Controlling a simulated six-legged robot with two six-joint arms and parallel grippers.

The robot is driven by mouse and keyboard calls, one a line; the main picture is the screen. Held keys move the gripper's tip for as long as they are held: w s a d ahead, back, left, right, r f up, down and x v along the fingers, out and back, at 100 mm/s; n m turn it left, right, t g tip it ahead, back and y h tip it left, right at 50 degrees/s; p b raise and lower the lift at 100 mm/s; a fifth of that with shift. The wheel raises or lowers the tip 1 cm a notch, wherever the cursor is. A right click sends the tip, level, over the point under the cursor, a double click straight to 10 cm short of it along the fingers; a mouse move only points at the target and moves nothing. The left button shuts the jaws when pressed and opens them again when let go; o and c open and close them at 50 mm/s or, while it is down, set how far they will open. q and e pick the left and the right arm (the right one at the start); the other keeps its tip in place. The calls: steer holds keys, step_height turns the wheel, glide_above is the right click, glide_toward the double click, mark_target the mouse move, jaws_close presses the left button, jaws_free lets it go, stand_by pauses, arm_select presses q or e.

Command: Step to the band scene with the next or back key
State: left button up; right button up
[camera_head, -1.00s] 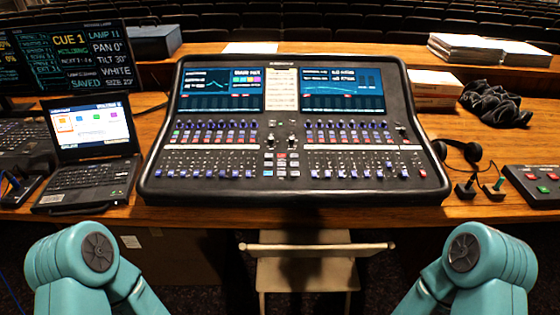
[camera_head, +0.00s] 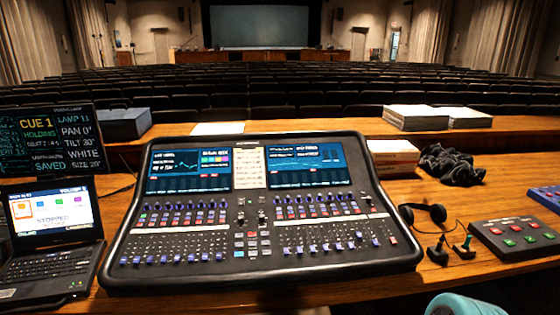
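The mixing desk (camera_head: 255,275) fills the middle of the head view, black, with a left screen (camera_head: 188,171), a right screen (camera_head: 306,165) and rows of faders and coloured buttons. A pale lettered strip (camera_head: 250,168) stands between the screens. A small cluster of red, white and teal keys (camera_head: 252,244) sits at the middle of the desk. Key labels and the scene name are too small to read. Neither gripper is in view; only a teal part of my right arm shows at the bottom right edge.
To the right are headphones (camera_head: 425,213), two small joysticks (camera_head: 438,252), a button box (camera_head: 515,236), black cloth (camera_head: 450,164) and papers (camera_head: 414,117). Seats and a stage screen (camera_head: 261,26) lie beyond.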

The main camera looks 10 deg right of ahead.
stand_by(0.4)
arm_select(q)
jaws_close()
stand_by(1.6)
